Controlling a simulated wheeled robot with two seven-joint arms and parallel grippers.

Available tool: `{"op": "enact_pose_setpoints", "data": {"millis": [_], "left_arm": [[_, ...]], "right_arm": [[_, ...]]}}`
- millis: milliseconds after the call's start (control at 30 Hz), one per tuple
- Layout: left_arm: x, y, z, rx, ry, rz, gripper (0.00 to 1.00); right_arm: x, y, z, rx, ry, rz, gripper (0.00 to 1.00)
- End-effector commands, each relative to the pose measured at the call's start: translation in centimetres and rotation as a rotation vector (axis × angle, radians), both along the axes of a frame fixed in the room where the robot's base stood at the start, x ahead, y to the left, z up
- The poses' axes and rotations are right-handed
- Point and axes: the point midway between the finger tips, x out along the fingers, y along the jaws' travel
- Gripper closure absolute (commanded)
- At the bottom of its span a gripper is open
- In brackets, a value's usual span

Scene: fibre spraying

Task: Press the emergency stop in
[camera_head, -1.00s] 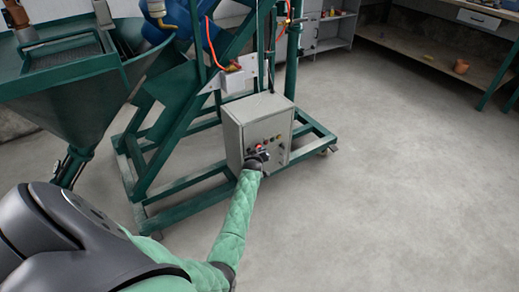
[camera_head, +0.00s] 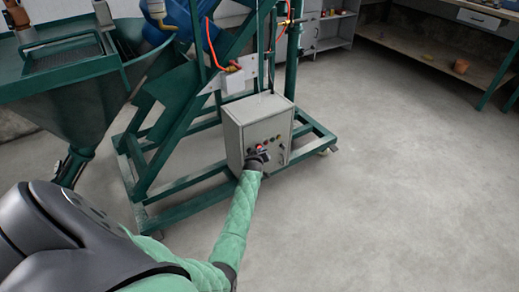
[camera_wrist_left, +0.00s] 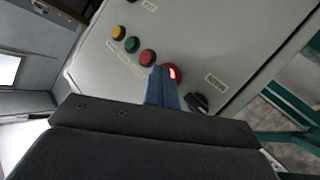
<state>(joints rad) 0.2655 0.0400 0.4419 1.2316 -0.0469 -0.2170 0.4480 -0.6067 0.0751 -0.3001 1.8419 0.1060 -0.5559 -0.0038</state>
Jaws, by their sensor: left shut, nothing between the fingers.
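The grey control box (camera_head: 262,122) stands on the green machine frame in the head view. In the left wrist view its panel (camera_wrist_left: 215,50) carries a large red button (camera_wrist_left: 174,74), lit bright red, which I take for the emergency stop. My left gripper (camera_head: 262,156) is at the panel in the head view. In the wrist view its shut blue-grey fingers (camera_wrist_left: 163,82) overlap the red button's left side. I cannot tell whether they touch it or how far in it is. My right gripper is not in view.
Beside the red button are a smaller red button (camera_wrist_left: 147,58), a green one (camera_wrist_left: 132,44), a yellow one (camera_wrist_left: 118,32) and a black knob (camera_wrist_left: 197,102). The green frame (camera_head: 170,215) surrounds the box's foot. The floor (camera_head: 400,180) to the right is clear.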

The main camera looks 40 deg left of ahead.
Motion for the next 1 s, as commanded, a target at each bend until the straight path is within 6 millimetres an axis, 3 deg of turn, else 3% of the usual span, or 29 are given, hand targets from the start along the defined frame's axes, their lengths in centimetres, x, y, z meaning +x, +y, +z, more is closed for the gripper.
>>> {"op": "enact_pose_setpoints", "data": {"millis": [700, 1000], "left_arm": [[-2.1, -5.1, 0.1, -0.002, 0.001, -0.001, 1.00], [-2.3, -5.6, -0.1, 0.000, 0.001, 0.000, 1.00]], "right_arm": [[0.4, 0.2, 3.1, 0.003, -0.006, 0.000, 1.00], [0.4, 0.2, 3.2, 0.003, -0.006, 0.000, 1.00]]}}
